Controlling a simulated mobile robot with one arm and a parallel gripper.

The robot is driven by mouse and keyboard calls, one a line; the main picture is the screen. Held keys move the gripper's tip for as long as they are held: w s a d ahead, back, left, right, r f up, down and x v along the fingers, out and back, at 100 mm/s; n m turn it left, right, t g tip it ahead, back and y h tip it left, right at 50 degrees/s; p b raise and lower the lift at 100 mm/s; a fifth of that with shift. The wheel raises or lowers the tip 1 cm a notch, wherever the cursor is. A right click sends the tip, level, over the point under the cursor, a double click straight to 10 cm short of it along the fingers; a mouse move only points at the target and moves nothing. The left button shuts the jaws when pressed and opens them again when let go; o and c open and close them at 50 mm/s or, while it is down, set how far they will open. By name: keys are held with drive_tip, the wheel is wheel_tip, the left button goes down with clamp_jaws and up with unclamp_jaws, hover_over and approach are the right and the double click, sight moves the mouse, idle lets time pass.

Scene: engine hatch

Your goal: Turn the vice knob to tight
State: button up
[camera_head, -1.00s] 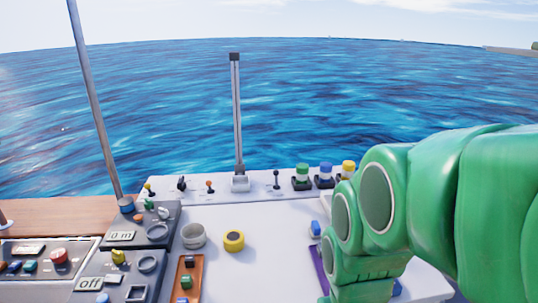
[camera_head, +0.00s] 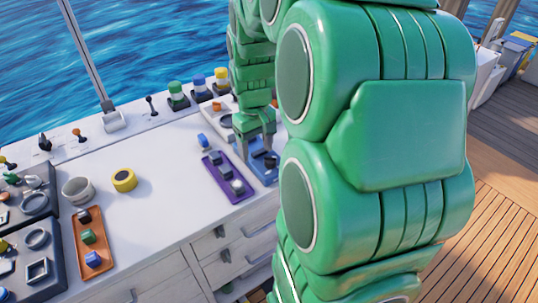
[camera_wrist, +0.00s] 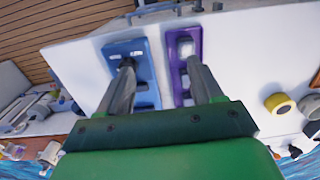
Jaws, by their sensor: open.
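My gripper (camera_head: 256,150) is low over the right end of the white worktop, by a blue board (camera_head: 262,174) and a purple board (camera_head: 228,178). In the wrist view its two fingers (camera_wrist: 159,66) are apart, with nothing seen held between them. There the left finger overlaps the blue board (camera_wrist: 148,95) and the right finger lies beside or over the purple board (camera_wrist: 187,35). A dark piece on the blue board is partly behind the left finger. I cannot pick out the vice knob for sure; my arm hides part of the worktop.
The white worktop (camera_head: 150,205) is clear in its middle. A yellow roll (camera_head: 123,180), a grey cup (camera_head: 78,190) and an orange board (camera_head: 95,240) stand to the left. Drawers face the front.

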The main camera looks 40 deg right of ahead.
hover_over(270, 156)
wheel_tip(270, 156, down, 3)
drive_tip(key=shift+f, duration=3.95)
drive_tip(key=c, duration=1.1)
drive_tip(key=shift+o, duration=0.2)
